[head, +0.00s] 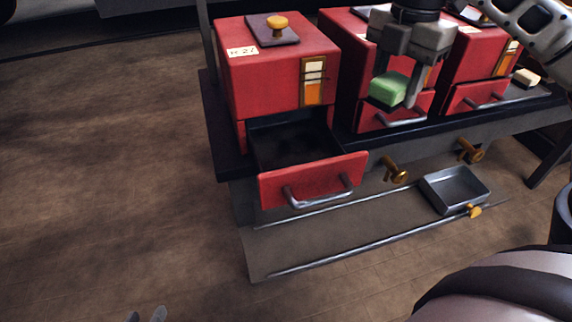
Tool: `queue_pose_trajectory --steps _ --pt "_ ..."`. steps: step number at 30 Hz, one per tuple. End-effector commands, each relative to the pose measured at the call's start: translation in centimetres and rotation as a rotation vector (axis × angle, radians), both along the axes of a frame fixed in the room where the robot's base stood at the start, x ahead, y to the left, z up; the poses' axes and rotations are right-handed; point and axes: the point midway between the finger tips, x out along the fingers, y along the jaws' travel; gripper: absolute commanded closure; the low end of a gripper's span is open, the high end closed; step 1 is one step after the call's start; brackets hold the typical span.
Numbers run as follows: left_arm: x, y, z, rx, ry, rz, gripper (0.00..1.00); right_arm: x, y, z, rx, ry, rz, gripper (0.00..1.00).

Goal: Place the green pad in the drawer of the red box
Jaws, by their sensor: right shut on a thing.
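The green pad (388,89) is held between the fingers of my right gripper (396,90), in front of the middle red box (345,30). My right gripper is shut on it. The left red box (270,80), with a gauge and label on its front, has its drawer (318,179) pulled out. The drawer's dark inside looks empty, and it lies below and to the left of the pad. Only the fingertips of my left gripper (146,315) show at the bottom edge, apart from each other, over the floor and far from the boxes.
The right red box (482,62) and the middle box have shut drawers. A pale block (527,77) lies at the bench's right end. Brass knobs (394,170) stick out below the bench (232,160). A metal tray (455,188) sits on the lower shelf (300,245).

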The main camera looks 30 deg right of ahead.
Motion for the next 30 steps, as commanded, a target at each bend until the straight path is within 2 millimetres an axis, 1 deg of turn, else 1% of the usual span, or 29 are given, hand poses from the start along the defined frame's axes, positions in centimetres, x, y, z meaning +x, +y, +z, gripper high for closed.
queue_pose_trajectory --steps 1,5,15,18,21,26,30 --pt "0.1 -0.2 -0.8 -0.001 0.002 -0.006 0.64 0.0 0.1 -0.8 0.0 -0.001 0.0 0.8" --pt "0.1 -0.3 -0.8 -0.005 0.001 -0.011 0.64 0.8 1.3 -1.4 0.003 -0.002 0.007 0.8" --pt "0.2 -0.6 -0.2 -0.026 -0.047 -0.013 0.64 4.8 8.5 -5.1 0.002 -0.001 0.009 0.8" --pt "0.3 -0.7 0.2 -0.039 -0.077 -0.015 0.64 5.5 9.7 -7.3 0.001 0.002 0.006 0.8" --pt "0.3 -0.9 0.5 -0.05 -0.097 -0.017 0.64 6.1 10.7 -8.7 0.001 0.0 0.005 0.8" --pt "0.4 -1.0 1.1 -0.059 -0.118 -0.017 0.64 6.6 11.4 -9.7 0.0 -0.002 0.002 0.8" --pt "0.4 -1.0 0.9 -0.062 -0.122 -0.016 0.64 6.9 12.0 -10.5 0.001 0.0 0.003 0.8"
